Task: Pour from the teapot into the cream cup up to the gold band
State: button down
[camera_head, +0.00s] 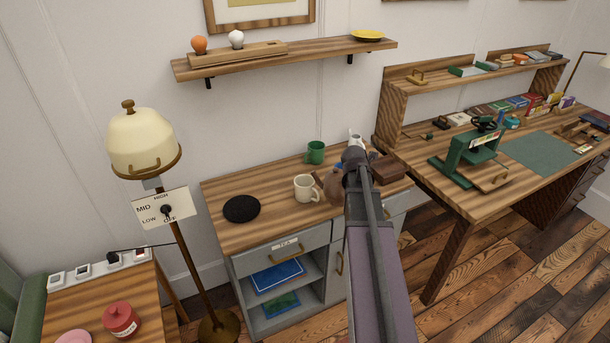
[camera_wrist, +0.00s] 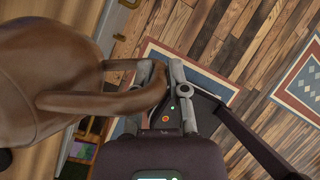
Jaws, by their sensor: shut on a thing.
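The cream cup (camera_head: 304,188) stands upright on the wooden top of the grey cabinet. Its gold band and its inside level cannot be made out. The brown teapot (camera_head: 335,186) is just right of the cup, mostly hidden behind my arm. In the wrist view the teapot (camera_wrist: 45,70) fills the left side, with its looped handle (camera_wrist: 100,103) reaching to my gripper (camera_wrist: 163,84). My gripper is shut on that handle. The spout is out of the wrist view, and I cannot tell whether the teapot is lifted or how far it tilts.
A green mug (camera_head: 315,152) stands behind the cup, and a white vessel (camera_head: 356,140) is partly hidden behind my arm. A black round mat (camera_head: 241,208) lies at left with clear wood around it. A brown box (camera_head: 387,170) is at right. A lamp (camera_head: 145,145) stands left of the cabinet.

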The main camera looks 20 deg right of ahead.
jog(key=r, duration=0.1)
jog(key=w+r+p, duration=0.1)
jog(key=r+g, duration=0.1)
jog(key=shift+w+a+h+p, duration=0.35)
jog(key=shift+a+h+p, duration=0.05)
jog(key=shift+w+a+g, duration=0.15)
jog(key=shift+g, duration=0.15)
jog(key=shift+r, duration=0.1)
jog(key=shift+w+a+r+n+g+h, duration=0.3)
jog(key=shift+w+r+g+h, duration=0.15)
jog(key=shift+w, duration=0.1)
jog(key=shift+g+h, duration=0.65)
jog(key=shift+g, duration=0.1)
jog(key=shift+w+a+r+p, duration=0.35)
jog(key=shift+w+r, duration=0.1)
jog(key=shift+r, duration=0.15)
jog(key=shift+w+a+r+p, duration=0.25)
jog(key=shift+w+r+p, duration=0.2)
jog(key=shift+r, duration=0.2)
jog(key=shift+w+a+r+p, duration=0.3)
jog(key=shift+w+r, duration=0.15)
jog(key=shift+r, duration=0.15)
dwell(3.7)
